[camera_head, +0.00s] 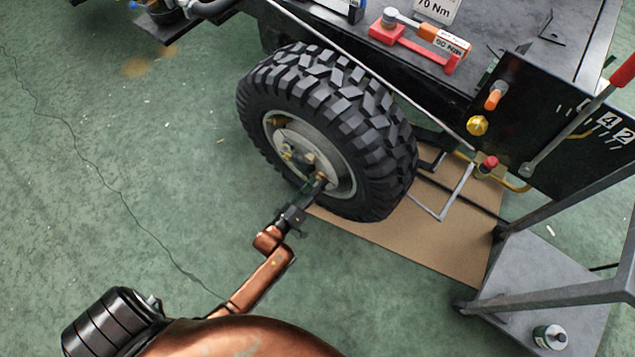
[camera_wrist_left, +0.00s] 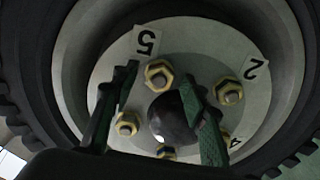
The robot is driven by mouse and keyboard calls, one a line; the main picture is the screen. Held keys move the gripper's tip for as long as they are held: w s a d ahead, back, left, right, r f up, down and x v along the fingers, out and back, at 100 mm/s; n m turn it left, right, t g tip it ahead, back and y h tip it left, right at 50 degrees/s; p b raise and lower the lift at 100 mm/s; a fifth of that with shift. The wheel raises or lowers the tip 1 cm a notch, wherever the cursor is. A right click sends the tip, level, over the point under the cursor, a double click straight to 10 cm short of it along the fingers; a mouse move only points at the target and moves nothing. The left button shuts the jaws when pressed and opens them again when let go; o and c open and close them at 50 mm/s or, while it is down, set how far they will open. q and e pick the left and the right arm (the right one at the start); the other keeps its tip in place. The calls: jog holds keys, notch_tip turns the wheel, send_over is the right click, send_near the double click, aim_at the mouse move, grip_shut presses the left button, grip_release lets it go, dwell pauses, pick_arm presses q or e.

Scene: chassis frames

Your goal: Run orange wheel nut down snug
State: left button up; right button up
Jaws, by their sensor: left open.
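The black tyre (camera_head: 325,110) with its pale hub (camera_head: 293,140) stands on the chassis side. In the left wrist view the hub face (camera_wrist_left: 185,50) carries several gold-coloured nuts on studs, around a dark round centre. One nut (camera_wrist_left: 159,75) under label 5 shows between the fingertips; another (camera_wrist_left: 229,91) is by label 2, and one (camera_wrist_left: 127,123) is at the left. I cannot tell which nut is the orange one. My left gripper (camera_head: 319,180) is open in front of the hub's lower part; its fingers also show in the wrist view (camera_wrist_left: 160,77). Contact cannot be told.
Orange (camera_head: 494,95) and yellow (camera_head: 477,125) knobs stick out of the side panel. A brown board (camera_head: 440,240) lies under the wheel.

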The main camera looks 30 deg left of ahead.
pick_arm(q)
jog(key=shift+c, duration=0.3)
grip_shut()
jog(key=shift+r+m+p, duration=0.1)
jog(key=shift+m+p, duration=0.2)
jog(key=m+p, duration=0.1)
jog(key=m, duration=0.2)
jog(key=shift+p, duration=0.3)
jog(key=shift+m, duration=1.1)
pick_arm(e)
jog(key=s+r, duration=0.1)
jog(key=d+r+g, duration=0.1)
jog(key=s+r+g, duration=0.1)
jog(key=shift+s+d+r, duration=0.2)
jog(key=shift+s+d, duration=0.1)
jog(key=shift+d, duration=0.05)
pick_arm(q)
jog(key=shift+o, duration=0.3)
grip_release()
